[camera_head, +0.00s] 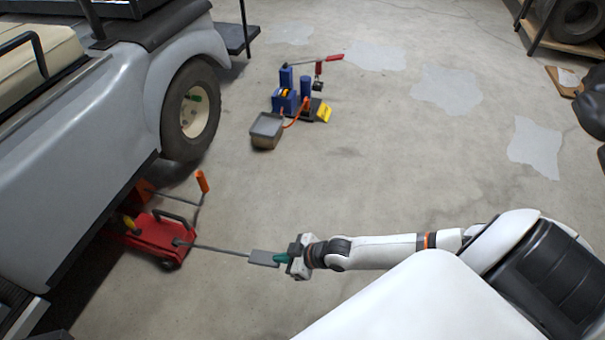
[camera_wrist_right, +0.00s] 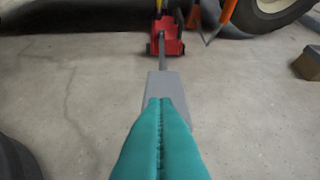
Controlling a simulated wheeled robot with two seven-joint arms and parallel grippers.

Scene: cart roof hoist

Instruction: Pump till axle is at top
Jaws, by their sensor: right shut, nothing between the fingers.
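A red floor jack (camera_head: 150,238) sits on the floor, partly under the side of the grey cart (camera_head: 75,165). Its long thin lever ends in a flat grey pedal (camera_head: 263,258) that points toward my right arm. My right gripper (camera_head: 281,258), with teal fingers, is shut and empty at the pedal's outer end. In the right wrist view the closed fingers (camera_wrist_right: 157,112) overlap the pedal plate (camera_wrist_right: 160,83), with the jack (camera_wrist_right: 167,40) beyond; I cannot tell whether they touch. The cart's axle is hidden behind the body and wheel (camera_head: 192,108). My left gripper is not in view.
An orange-tipped handle (camera_head: 202,182) rises beside the jack. A blue pump unit (camera_head: 284,100) with a grey box (camera_head: 266,131) stands on the floor behind. A shelf with tyres (camera_head: 570,25) is at the back right. The floor between is clear.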

